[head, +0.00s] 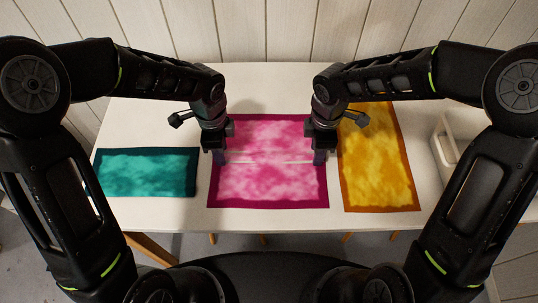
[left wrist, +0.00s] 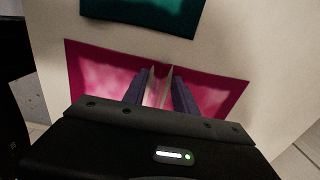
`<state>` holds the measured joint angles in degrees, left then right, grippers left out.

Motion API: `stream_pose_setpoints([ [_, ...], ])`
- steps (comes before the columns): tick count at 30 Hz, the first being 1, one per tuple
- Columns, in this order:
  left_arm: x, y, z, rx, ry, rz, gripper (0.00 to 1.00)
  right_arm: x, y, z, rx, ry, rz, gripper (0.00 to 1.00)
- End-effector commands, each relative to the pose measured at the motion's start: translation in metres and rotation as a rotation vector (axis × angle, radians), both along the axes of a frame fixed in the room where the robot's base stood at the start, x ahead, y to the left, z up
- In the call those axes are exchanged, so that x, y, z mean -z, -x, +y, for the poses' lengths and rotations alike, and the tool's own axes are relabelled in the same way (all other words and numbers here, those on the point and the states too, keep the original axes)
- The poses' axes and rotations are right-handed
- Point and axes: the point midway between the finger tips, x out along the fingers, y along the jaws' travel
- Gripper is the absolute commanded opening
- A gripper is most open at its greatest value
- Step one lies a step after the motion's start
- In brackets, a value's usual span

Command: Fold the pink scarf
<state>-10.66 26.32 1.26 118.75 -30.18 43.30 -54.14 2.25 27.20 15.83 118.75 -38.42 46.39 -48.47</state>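The pink scarf (head: 268,185) lies spread on the white table, with a dark magenta border and a mottled pink middle. A thin pale line crosses its middle from side to side; I cannot tell whether it is a crease or a separate strip. My left gripper (head: 219,157) points down at the scarf's left edge, about halfway along. In the left wrist view its fingers (left wrist: 160,85) stand apart over the scarf (left wrist: 215,92), with the pale line between them. My right gripper (head: 319,157) points down at the right edge; its fingertips are too small to read.
A teal cloth (head: 148,173) lies left of the scarf and a yellow cloth (head: 378,165) lies close on its right. A pale open container (head: 446,150) stands at the table's right end. The white table (head: 265,85) is bare behind the scarf.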

Motion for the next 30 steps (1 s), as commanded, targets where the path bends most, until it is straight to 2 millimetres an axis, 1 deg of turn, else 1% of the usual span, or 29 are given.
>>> stream_pose_setpoints([
  [2,0.0007,0.0004,0.0002,0.000,0.000,0.001,0.29,0.0008,0.0004,-0.0002,0.000,0.000,0.001,0.29],
  [23,0.0010,0.0007,0.0003,0.000,-0.001,0.002,0.01,0.0011,0.0005,-0.0004,0.000,0.000,0.002,0.01],
  [30,0.0011,0.0007,0.0003,0.000,-0.001,0.002,0.00,0.0012,0.0007,-0.0004,0.000,0.001,0.002,0.00],
])
